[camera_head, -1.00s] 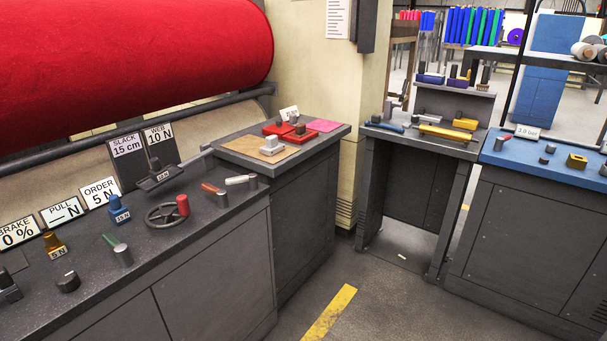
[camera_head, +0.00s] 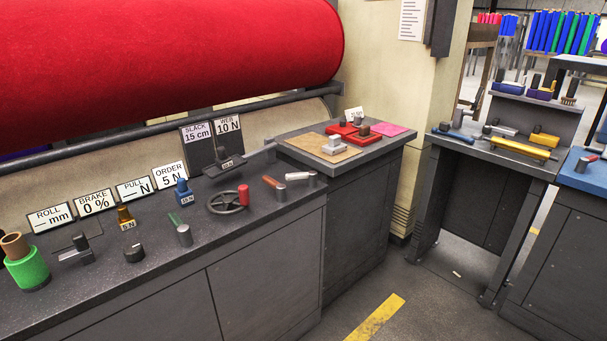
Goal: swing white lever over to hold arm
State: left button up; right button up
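A lever with a white handle (camera_head: 298,175) stands at the right end of the dark console (camera_head: 210,262), its handle pointing left from a short grey post (camera_head: 313,179). A red-brown-handled lever (camera_head: 270,181) on its own grey post is just to its left. A green-handled lever (camera_head: 174,220) stands further left on the same console. I cannot tell which part is the hold arm. Neither of my grippers shows in the head view.
A handwheel with a red knob (camera_head: 243,194) and small blue and brass weights stand on the console, with a green roll (camera_head: 27,268) at its left end. A large red felt roll (camera_head: 160,55) lies behind. Grey floor is open at the lower right.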

aim_at(311, 176)
jog(key=i+u, duration=0.1)
jog(key=u, duration=0.75)
jog(key=i+l+u, duration=0.15)
jog(key=l+u, duration=0.2)
jog(key=i+l+u, duration=0.15)
jog(key=l+u, duration=0.25)
jog(key=i+l+u, duration=0.1)
jog(key=l, duration=0.45)
jog(key=i+l, duration=0.1)
jog(key=l, duration=0.45)
jog(key=i+l+u, duration=0.15)
jog(key=l, duration=0.4)
jog(key=k, duration=0.05)
